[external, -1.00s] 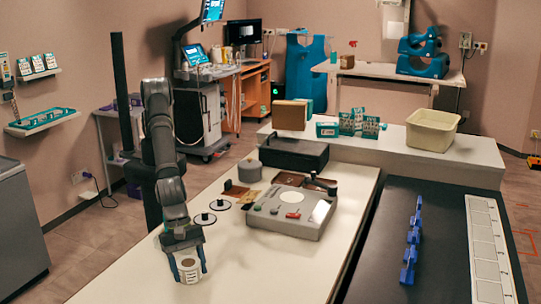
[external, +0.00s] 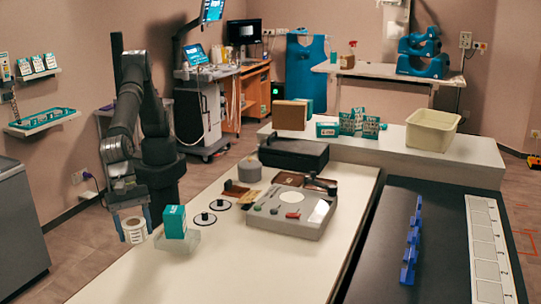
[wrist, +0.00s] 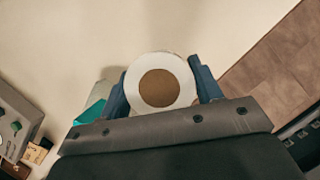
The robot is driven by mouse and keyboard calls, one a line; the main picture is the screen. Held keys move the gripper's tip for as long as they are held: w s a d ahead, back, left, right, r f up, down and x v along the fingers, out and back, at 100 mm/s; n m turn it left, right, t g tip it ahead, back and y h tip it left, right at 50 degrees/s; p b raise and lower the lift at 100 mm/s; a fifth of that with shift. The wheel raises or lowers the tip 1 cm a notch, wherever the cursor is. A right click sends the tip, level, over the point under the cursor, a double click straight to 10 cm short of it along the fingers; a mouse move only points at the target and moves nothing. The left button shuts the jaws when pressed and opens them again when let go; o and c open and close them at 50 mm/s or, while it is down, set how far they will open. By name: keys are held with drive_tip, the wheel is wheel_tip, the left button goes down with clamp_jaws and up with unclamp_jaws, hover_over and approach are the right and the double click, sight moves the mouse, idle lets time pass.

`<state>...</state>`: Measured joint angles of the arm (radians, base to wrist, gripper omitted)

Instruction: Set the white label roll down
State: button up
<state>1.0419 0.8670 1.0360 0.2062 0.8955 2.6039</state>
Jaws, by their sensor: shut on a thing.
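The white label roll (external: 134,234) is a short white cylinder with a brown core. My gripper (external: 135,230) is shut on it, one blue finger on each side, near the left edge of the white counter (external: 285,268). The roll looks upright; I cannot tell whether its underside touches the counter. In the wrist view, the roll (wrist: 160,61) shows as a white ring between the fingers of my gripper (wrist: 160,87), with its end face towards the camera.
A teal box (external: 175,221) stands at a clear tray (external: 184,241) just right of the gripper. The counter's front is clear. Brown floor (wrist: 275,60) lies past the counter edge.

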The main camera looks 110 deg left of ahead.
drive_tip(key=s+d+n, duration=0.1)
drive_tip(key=s, duration=1.2)
hover_over(138, 274)
drive_tip(key=s, duration=0.2)
drive_tip(key=shift+n+y, duration=0.3)
drive_tip(key=f, duration=0.6)
drive_tip(key=shift+w+a+f, duration=0.25)
drive_tip(key=shift+a+f, duration=0.1)
drive_tip(key=shift+f, duration=2)
drive_tip(key=shift+f, duration=0.1)
drive_tip(key=o, duration=1)
drive_tip(key=shift+o, duration=0.2)
